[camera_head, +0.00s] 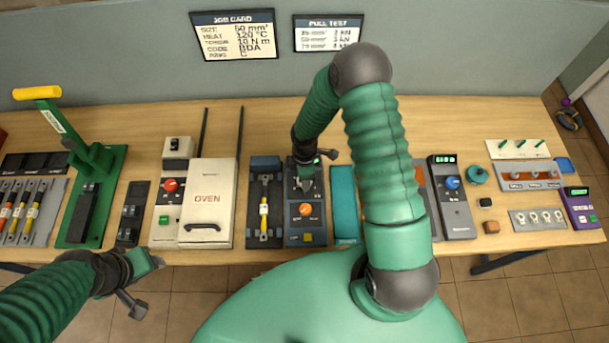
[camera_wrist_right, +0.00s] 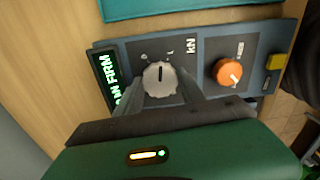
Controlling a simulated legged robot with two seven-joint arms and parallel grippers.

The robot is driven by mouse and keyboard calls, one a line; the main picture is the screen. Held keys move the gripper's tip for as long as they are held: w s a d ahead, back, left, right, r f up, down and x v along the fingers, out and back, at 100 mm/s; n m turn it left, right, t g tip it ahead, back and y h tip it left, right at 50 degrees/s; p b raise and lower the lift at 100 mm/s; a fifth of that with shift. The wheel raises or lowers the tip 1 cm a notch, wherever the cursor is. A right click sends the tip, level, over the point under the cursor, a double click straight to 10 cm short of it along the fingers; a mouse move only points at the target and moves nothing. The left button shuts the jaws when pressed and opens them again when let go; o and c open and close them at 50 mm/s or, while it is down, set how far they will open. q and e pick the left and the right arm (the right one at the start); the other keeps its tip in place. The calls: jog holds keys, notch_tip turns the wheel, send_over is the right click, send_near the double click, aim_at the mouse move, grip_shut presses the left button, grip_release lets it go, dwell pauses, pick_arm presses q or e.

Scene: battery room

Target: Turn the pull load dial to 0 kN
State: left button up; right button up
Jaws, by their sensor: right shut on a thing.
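The grey, round pull load dial (camera_wrist_right: 160,79) sits on a dark blue-grey panel (camera_wrist_right: 204,48) marked "kN", beside a green-lit display (camera_wrist_right: 108,83) whose text is only partly readable. The dial's black pointer line runs up the picture towards printed scale marks too small to read surely. My right gripper (camera_wrist_right: 160,92) is shut on the dial, one finger on each side. In the head view my right gripper (camera_head: 306,180) covers the dial on the same panel (camera_head: 290,222). My left gripper (camera_head: 140,282) hangs in front of the table at lower left; its finger gap is unclear.
An orange knob (camera_wrist_right: 228,72) and a yellow button (camera_wrist_right: 275,62) share the panel. A teal mat (camera_head: 344,200) lies right of the panel, and a tray with a cable (camera_head: 264,165) lies left. An oven (camera_head: 207,190) stands further left. Two signs (camera_head: 233,35) hang behind.

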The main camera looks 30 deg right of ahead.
jog(key=n, duration=0.3)
jog(key=n+p, duration=0.1)
jog(key=shift+w+r+n, duration=0.25)
jog(key=shift+n, duration=0.05)
jog(key=shift+d+n+p, duration=0.1)
jog(key=shift+n+p, duration=0.45)
jog(key=shift+n, duration=1.05)
jog(key=shift+f, duration=0.1)
jog(key=o, duration=1.1)
jog(key=shift+o, duration=1.3)
jog(key=shift+s+f, duration=0.1)
notch_tip(320, 180, up, 17)
jog(key=b, duration=0.1)
jog(key=shift+f, duration=0.15)
